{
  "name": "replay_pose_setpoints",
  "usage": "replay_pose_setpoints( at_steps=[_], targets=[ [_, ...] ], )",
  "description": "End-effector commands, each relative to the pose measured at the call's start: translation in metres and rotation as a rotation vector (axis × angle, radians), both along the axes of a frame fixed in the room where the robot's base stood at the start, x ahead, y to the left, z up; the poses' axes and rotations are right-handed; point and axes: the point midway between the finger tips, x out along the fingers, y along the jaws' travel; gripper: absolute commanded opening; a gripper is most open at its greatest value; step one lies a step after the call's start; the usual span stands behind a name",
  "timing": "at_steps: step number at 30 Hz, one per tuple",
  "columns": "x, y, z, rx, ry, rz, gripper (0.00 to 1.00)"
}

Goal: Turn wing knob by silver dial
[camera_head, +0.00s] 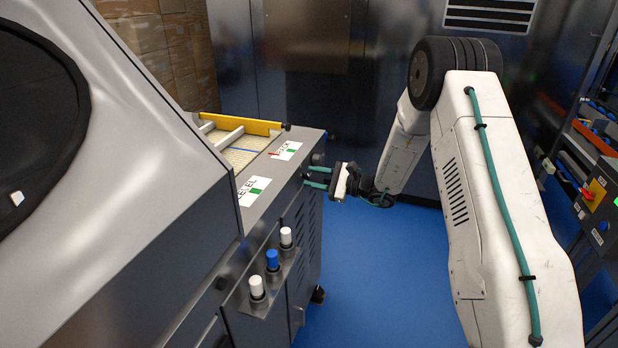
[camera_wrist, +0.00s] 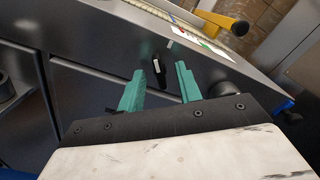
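My gripper (camera_head: 306,175) reaches the side of the grey machine cabinet in the head view, its teal fingers pointing at the panel. In the wrist view my gripper (camera_wrist: 160,76) is open, with a clear gap between the two fingers. A small black wing knob (camera_wrist: 157,67) with a pale mark stands on the dark panel, between and just beyond the fingertips. Contact with it cannot be made out. A dark grey round part (camera_wrist: 222,89) is right of the fingers, partly hidden by my gripper; I cannot tell whether it is the silver dial.
A bracket with white and blue capped knobs (camera_head: 272,260) juts from the cabinet front. A tray with a yellow bar (camera_head: 243,125) and labels lie on top. Another round part (camera_wrist: 6,86) is at the wrist view's left edge. Blue floor (camera_head: 375,270) is clear below my arm.

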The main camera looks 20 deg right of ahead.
Motion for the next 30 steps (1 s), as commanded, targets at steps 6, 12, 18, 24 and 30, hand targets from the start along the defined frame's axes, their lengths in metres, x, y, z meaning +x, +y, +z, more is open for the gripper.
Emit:
replay_pose_setpoints(
  at_steps=[6, 12, 18, 24, 30],
  targets=[
    [0.007, 0.01, 0.0, 0.0, 0.0, 0.001, 0.35],
    [0.008, 0.011, 0.0, 0.0, 0.0, 0.001, 0.35],
    [0.008, 0.012, 0.0, 0.0, 0.0, 0.002, 0.0],
    [0.008, 0.016, 0.0, -0.004, -0.007, 0.004, 0.0],
    [0.008, 0.014, 0.001, -0.037, -0.053, 0.005, 0.0]
  ],
)
